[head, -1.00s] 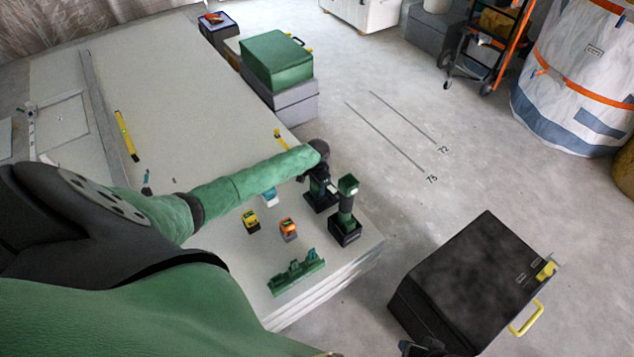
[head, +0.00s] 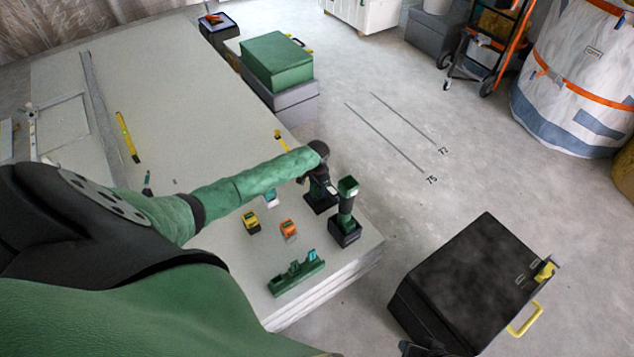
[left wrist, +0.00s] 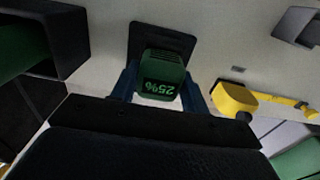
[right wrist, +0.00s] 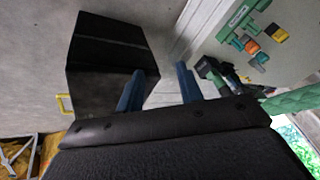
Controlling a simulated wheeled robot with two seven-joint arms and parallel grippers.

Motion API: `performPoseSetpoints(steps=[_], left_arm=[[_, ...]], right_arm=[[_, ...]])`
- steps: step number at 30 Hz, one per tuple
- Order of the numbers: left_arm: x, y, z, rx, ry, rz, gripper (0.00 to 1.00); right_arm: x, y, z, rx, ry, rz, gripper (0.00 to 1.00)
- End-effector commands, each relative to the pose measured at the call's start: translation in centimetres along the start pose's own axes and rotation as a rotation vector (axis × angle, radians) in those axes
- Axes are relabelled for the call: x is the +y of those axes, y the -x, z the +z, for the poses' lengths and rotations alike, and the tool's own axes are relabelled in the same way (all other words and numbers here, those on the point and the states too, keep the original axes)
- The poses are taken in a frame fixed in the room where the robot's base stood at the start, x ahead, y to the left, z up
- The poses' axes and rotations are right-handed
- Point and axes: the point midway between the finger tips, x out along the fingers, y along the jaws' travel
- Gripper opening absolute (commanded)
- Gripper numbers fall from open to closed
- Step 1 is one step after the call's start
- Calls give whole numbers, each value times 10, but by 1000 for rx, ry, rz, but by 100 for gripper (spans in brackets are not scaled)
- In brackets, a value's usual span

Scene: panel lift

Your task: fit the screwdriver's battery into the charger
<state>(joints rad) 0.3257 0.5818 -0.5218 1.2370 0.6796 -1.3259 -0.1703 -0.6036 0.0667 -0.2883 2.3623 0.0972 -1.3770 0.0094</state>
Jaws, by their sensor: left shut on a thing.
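My left gripper (head: 324,188) is shut on a green battery (left wrist: 161,76) marked 25%, seen between its blue fingers in the left wrist view. Behind the battery is a black square base (left wrist: 160,42), apparently the charger (head: 317,206) under the gripper in the head view. I cannot tell whether the battery touches it. The green and black screwdriver (head: 346,205) stands upright in a black stand (head: 345,236) to the right, with a square green top. My right gripper (right wrist: 158,90) is open and empty, away from the bench.
A yellow battery (head: 251,223), an orange one (head: 288,230) and a teal one (head: 271,198) sit on the bench (head: 195,90). A green rack (head: 296,278) lies near its front edge. A black box (head: 468,275) stands on the floor at right.

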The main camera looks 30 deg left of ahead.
Motion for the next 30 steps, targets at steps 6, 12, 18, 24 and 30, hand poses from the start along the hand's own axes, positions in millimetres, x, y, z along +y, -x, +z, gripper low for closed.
performPoseSetpoints(steps=[6, 12, 18, 24, 30], left_arm=[[0, 0, 0, 1, 0, 0, 18], [0, 0, 0, 1, 0, 0, 59], [0, 0, 0, 1, 0, 0, 71], [0, 0, 0, 0, 0, 0, 71], [0, 0, 0, 0, 0, 0, 71]], right_arm=[[0, 0, 0, 0, 0, 0, 36], [0, 0, 0, 0, 0, 0, 36], [0, 0, 0, 0, 0, 0, 36], [2, 1, 1, -5, -1, 4, 36], [17, 15, 7, -58, -13, 41, 36]])
